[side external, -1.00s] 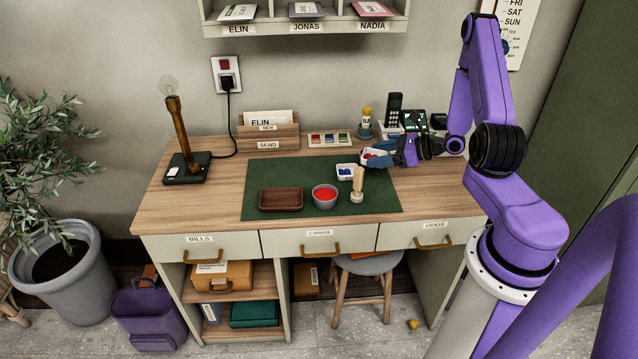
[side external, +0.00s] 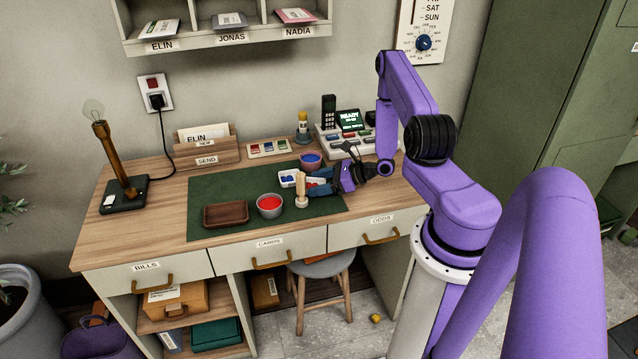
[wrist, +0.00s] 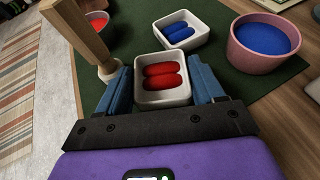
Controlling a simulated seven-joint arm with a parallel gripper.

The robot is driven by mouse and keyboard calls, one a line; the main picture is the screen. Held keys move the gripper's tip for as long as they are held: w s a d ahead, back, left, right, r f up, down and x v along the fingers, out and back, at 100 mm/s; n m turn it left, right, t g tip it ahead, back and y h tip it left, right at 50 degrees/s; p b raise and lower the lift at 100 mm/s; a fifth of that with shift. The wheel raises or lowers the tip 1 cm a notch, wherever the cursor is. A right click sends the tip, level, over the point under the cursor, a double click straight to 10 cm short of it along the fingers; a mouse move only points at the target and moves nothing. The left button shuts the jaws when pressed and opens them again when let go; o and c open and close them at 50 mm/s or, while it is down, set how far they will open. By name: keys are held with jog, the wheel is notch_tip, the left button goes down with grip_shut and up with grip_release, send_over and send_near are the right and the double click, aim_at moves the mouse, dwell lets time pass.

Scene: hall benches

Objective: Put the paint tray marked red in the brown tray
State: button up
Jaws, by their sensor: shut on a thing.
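The paint tray with red paint (wrist: 163,99) is a small white square tray holding two red rolls. My gripper (wrist: 160,78) is shut on it, with blue fingers at its left and right sides. In the side view my gripper (side external: 318,183) is at the right part of the green mat, behind the wooden stamp, and the held tray is mostly hidden there. I cannot tell whether the tray touches the mat. The brown tray (side external: 226,224) lies empty on the mat's left part, well left of my gripper.
A wooden-handled stamp (side external: 302,188) stands close left of the held tray, and a bowl of red (side external: 270,210) stands between it and the brown tray. A white tray with blue rolls (wrist: 181,46) and a pink bowl of blue (wrist: 258,60) are behind. A lamp (side external: 122,170) stands left.

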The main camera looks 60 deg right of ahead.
jog(key=shift+f, duration=0.1)
jog(key=o, duration=0.8)
jog(key=shift+f, duration=0.1)
jog(key=shift+c, duration=0.2)
